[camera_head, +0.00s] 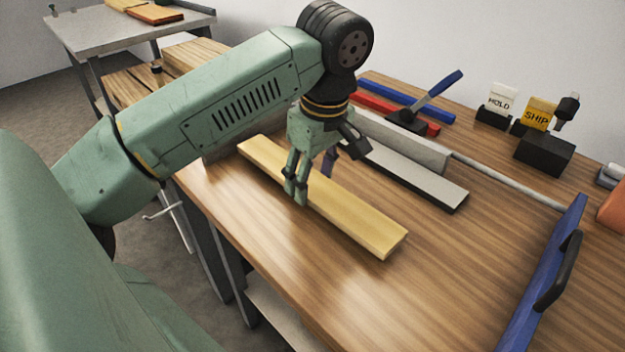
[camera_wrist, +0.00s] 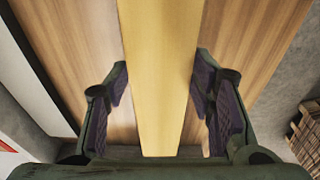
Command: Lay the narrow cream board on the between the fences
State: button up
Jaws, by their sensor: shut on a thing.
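The narrow cream board (camera_head: 355,218) is long, flat and yellowish, and lies on or just above the wooden bench top, running from upper left to lower right. My gripper (camera_head: 311,182) is shut on it across its width near the middle, one finger on each side. In the wrist view the board (camera_wrist: 160,100) runs lengthwise between the two dark finger pads of my gripper (camera_wrist: 162,70). A pale grey upright rail (camera_head: 405,138), perhaps a fence, stands behind the board. I cannot tell which parts form both fences.
A pale flat strip with dark edges (camera_head: 415,178) lies in front of the rail. A blue bar with a black handle (camera_head: 545,275) stands at right. HOLD (camera_head: 499,101) and SHIP (camera_head: 540,114) signs stand at the back. The wood (camera_head: 440,270) right of the board is clear.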

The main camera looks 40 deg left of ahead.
aim_at(319, 189)
jog(key=shift+f, duration=0.9)
jog(key=shift+f, duration=0.1)
jog(key=o, duration=1.3)
jog(key=shift+o, duration=0.2)
notch_tip(319, 189, up, 12)
jog(key=d, duration=0.2)
jog(key=shift+s+a, duration=0.1)
jog(key=shift+s, duration=0.05)
